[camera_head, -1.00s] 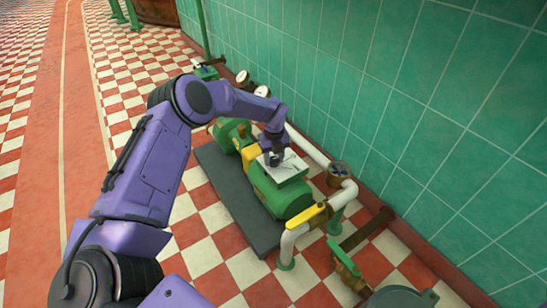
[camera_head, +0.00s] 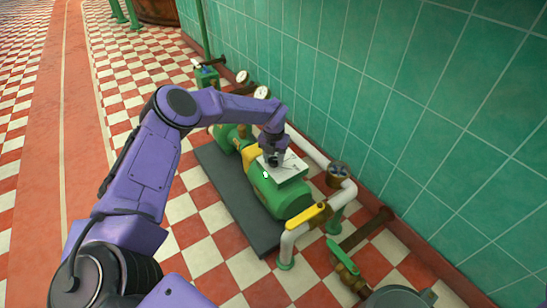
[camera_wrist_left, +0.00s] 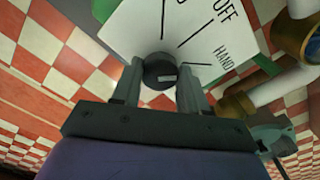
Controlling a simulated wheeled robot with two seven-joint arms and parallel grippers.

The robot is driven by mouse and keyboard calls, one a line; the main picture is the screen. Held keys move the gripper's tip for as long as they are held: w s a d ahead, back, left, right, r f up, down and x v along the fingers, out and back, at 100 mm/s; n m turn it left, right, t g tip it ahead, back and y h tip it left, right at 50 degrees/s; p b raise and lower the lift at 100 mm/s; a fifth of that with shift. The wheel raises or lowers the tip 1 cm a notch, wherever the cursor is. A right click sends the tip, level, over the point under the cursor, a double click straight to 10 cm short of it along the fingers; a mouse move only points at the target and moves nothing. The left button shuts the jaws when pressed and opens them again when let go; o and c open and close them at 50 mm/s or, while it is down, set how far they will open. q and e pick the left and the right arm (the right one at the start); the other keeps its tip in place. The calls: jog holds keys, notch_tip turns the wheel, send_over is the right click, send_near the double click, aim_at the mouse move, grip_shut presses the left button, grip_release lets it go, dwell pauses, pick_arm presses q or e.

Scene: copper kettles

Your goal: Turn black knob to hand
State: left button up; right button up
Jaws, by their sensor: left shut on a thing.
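The black knob (camera_wrist_left: 160,72) sits on a white panel (camera_wrist_left: 215,35) with lines and the words OFF and HAND. A short pale mark on the knob lies roughly level in the left wrist view, about parallel to the line by HAND. My left gripper (camera_wrist_left: 159,84) is shut on the knob, one finger on each side. In the head view, my left gripper (camera_head: 272,158) reaches down onto the white panel (camera_head: 288,170) on top of the green machine, and the knob is mostly hidden there. My right gripper is not in view.
The green machine (camera_head: 290,200) stands on a dark plinth (camera_head: 232,205). White pipes with a yellow lever (camera_head: 307,216) and a brown valve (camera_head: 339,172) are at its right. A green tiled wall (camera_head: 400,90) rises behind. Checkered floor is clear at the left.

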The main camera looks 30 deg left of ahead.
aim_at(274, 159)
pick_arm(q)
jog(key=shift+w+m, duration=0.1)
jog(key=shift+m, duration=0.5)
jog(key=o, duration=1.1)
jog(key=shift+c, duration=0.2)
notch_tip(274, 159, up, 11)
jog(key=p, duration=0.4)
jog(key=shift+f, duration=0.2)
